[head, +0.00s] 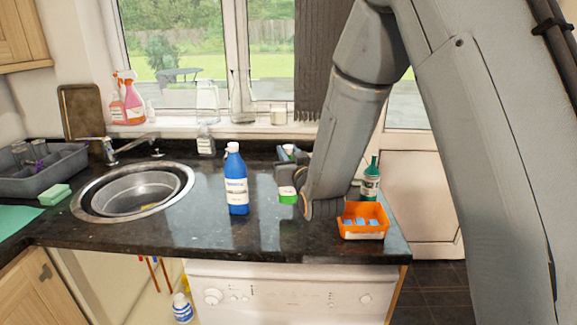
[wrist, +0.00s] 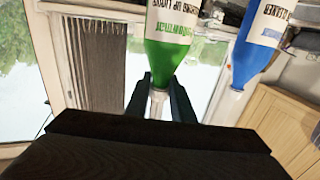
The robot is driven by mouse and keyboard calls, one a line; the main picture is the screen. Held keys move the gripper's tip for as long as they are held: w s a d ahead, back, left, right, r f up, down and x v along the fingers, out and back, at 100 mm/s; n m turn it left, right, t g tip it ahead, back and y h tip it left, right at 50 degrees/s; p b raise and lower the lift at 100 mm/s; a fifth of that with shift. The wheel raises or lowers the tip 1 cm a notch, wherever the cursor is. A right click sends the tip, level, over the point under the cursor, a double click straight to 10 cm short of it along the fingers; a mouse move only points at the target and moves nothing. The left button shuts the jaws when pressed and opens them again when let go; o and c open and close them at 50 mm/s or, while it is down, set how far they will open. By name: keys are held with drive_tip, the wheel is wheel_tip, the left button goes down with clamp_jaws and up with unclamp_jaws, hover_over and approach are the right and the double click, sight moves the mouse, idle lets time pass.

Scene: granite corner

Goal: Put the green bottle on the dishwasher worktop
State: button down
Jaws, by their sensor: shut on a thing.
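The green bottle (wrist: 166,62), with a white label, shows large in the wrist view. My gripper (wrist: 159,92) is shut on its narrow pale top, one dark finger on each side. In the head view my gripper (head: 286,172) is over the dishwasher worktop (head: 264,228), right of the blue bottle. There the green bottle (head: 288,198) shows only in part, as a patch of green below the gripper; the rest is hidden. I cannot tell whether its base touches the worktop.
A blue bottle (head: 236,182) stands close to the left; it also shows in the wrist view (wrist: 257,45). An orange tray (head: 363,232) and a dark green bottle (head: 371,180) stand right of my arm. The sink (head: 132,191) is left. The front worktop between blue bottle and tray is clear.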

drive_tip(key=shift+f+p, duration=0.45)
drive_tip(key=shift+f, duration=1.6)
drive_tip(key=c, duration=1.5)
unclamp_jaws()
drive_tip(key=shift+f, duration=0.1)
drive_tip(key=shift+c, duration=0.2)
drive_tip(key=shift+s+d, duration=0.1)
drive_tip(key=shift+s, duration=0.05)
drive_tip(key=b+v, duration=0.3)
drive_tip(key=v, duration=0.8)
drive_tip(key=shift+s, duration=0.3)
